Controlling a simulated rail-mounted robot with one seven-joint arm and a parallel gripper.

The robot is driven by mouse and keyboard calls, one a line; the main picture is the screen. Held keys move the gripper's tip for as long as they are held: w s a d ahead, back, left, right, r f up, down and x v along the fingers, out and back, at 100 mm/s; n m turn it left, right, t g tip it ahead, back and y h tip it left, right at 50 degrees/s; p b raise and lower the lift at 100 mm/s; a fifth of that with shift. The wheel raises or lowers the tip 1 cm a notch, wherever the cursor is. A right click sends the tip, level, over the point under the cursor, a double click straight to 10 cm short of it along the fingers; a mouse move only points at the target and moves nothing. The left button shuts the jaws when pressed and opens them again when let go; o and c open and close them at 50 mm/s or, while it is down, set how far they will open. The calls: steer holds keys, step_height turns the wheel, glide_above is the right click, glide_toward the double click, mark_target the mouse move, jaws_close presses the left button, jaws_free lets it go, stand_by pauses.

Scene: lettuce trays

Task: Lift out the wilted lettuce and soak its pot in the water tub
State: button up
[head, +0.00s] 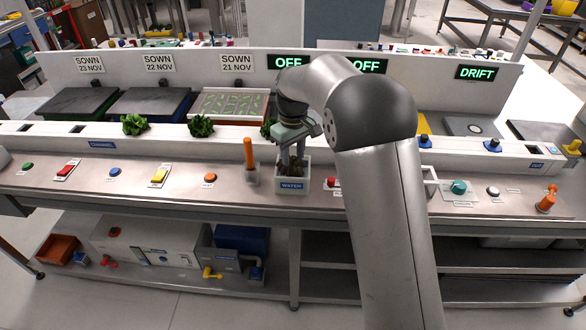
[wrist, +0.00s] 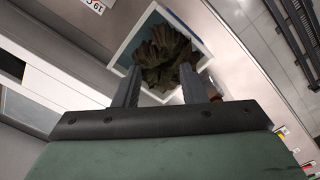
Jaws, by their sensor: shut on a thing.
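The wilted lettuce (wrist: 165,58), a dull brown-green clump, sits between the fingers of my gripper (wrist: 168,90) in the wrist view. My gripper (head: 292,158) points down into the water tub (head: 292,185), a pale square tub labelled WATER, in the head view. The wilted lettuce (head: 298,170) shows dark at the tub's mouth there. In the wrist view the tub's pale rim (wrist: 137,38) surrounds the clump. The pot is hidden under the leaves, and I cannot tell how deep it sits.
Green lettuces (head: 134,124) (head: 201,125) stand in the channel (head: 60,138) behind the bench; another is partly hidden by my gripper. An orange-handled tool (head: 249,153) stands close left of the tub. A red button (head: 331,182) is just right. Seed trays (head: 228,119) are behind.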

steer(key=shift+r, duration=0.1)
steer(key=shift+r+p, duration=3.1)
steer(key=shift+r, duration=1.05)
